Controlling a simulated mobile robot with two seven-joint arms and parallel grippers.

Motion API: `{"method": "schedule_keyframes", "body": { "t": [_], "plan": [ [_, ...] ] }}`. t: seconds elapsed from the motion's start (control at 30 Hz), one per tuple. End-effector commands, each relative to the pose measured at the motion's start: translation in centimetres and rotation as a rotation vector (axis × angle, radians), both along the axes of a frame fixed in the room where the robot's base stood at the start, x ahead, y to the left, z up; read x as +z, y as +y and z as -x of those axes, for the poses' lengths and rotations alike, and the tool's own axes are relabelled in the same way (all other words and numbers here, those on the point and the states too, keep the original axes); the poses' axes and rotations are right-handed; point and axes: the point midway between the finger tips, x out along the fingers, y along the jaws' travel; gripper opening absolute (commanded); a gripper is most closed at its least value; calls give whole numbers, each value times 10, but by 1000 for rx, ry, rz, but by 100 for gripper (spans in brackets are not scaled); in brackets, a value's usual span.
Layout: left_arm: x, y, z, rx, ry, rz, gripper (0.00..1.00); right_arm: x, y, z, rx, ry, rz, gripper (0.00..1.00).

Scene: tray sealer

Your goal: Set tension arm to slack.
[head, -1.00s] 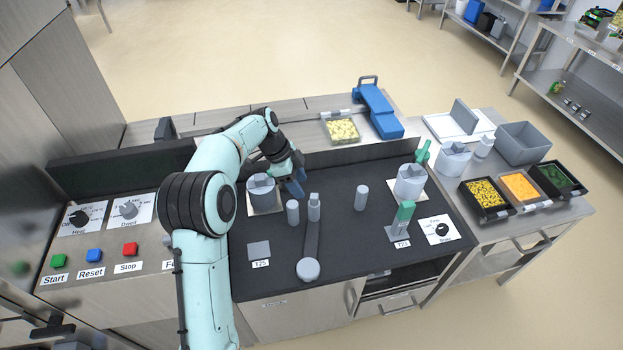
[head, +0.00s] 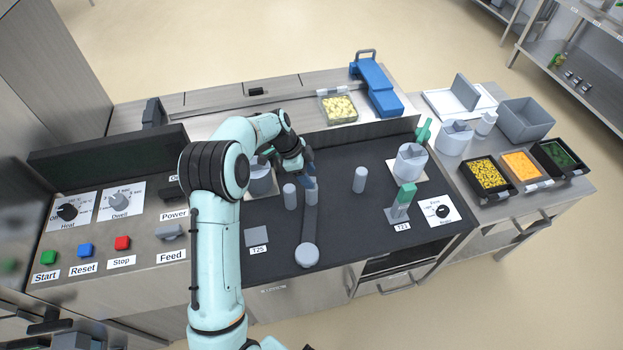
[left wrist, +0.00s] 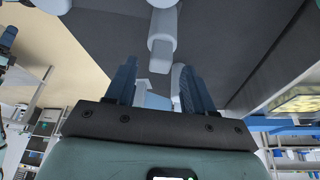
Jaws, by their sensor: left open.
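The tension arm is most likely the dark grey lever (head: 309,222) on the black deck. It runs from a light grey round hub (head: 307,255) at the front to a light grey upright post at its far end. My left gripper (head: 309,186) is open at that far end, its dark blue fingers partly hiding the post. In the left wrist view the two fingers (left wrist: 160,88) stand apart with a pale part seen between them. A light grey cylindrical piece (left wrist: 162,40) lies just beyond the fingertips. I cannot tell whether a finger touches the post. My right gripper is out of view.
Grey posts stand left (head: 290,196) and right (head: 360,179) of the lever.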

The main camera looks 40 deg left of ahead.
Motion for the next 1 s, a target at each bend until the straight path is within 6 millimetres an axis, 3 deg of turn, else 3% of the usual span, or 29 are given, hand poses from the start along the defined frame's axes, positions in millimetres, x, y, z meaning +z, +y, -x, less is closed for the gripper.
{"method": "schedule_keyframes", "body": {
  "t": [0.2,0.57,0.6,0.73,0.77,1.0],
  "plan": [
    [-24,-9,-6,-2,1,1,53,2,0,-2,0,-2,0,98],
    [-29,-10,-7,-1,-1,-1,53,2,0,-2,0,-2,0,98],
    [-29,-10,-7,-1,-1,-1,47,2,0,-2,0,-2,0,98],
    [-29,-10,-7,-1,-1,-1,4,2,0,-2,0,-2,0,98],
    [-29,-10,-7,-1,-1,-1,0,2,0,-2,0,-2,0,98],
    [-29,-12,-8,-10,-1,-1,0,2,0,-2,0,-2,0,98]
  ]
}}
